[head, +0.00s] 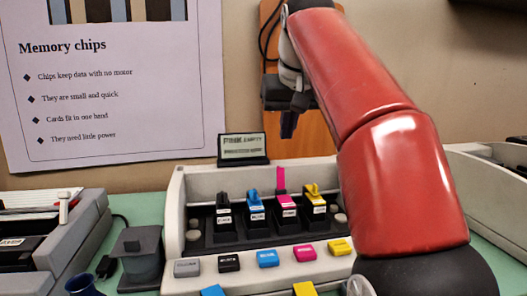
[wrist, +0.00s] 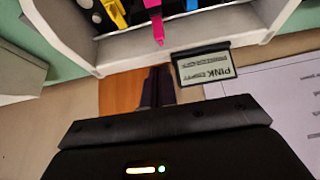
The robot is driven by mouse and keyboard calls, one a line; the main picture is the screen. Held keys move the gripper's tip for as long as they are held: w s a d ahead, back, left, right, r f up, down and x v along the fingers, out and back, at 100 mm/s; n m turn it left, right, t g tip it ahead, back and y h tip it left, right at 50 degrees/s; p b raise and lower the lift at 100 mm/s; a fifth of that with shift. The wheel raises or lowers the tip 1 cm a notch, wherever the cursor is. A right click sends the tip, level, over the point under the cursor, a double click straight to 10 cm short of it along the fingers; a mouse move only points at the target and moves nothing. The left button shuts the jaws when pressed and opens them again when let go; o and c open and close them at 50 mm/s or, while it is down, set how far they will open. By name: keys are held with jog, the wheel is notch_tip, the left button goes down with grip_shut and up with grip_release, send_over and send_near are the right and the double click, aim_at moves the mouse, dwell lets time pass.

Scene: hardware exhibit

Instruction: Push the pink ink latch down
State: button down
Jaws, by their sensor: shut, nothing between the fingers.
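The pink ink latch (head: 281,179) stands upright above the pink cartridge (head: 287,208), taller than the latches beside it. It also shows in the wrist view (wrist: 158,29), pointing toward my fingers. My gripper (head: 289,126) is shut and empty. It hangs above the pink latch, with a visible gap between them in the head view. In the wrist view my closed fingers (wrist: 160,84) lie just below the latch tip, nearly in line with it.
A small display (head: 243,147) stands at the printer's back edge and reads "PINK EMPTY" in the wrist view. Black (head: 223,212), blue (head: 256,210) and yellow (head: 315,205) cartridges flank the pink one. Coloured keys (head: 268,258) line the front. A poster (head: 100,90) hangs behind.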

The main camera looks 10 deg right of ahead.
aim_at(280, 178)
jog(key=shift+w+a+r, duration=0.15)
jog(key=shift+w+r, duration=0.1)
jog(key=shift+w, duration=0.2)
jog(key=b+x, duration=0.2)
jog(key=x, duration=0.8)
jog(key=shift+b, duration=0.4)
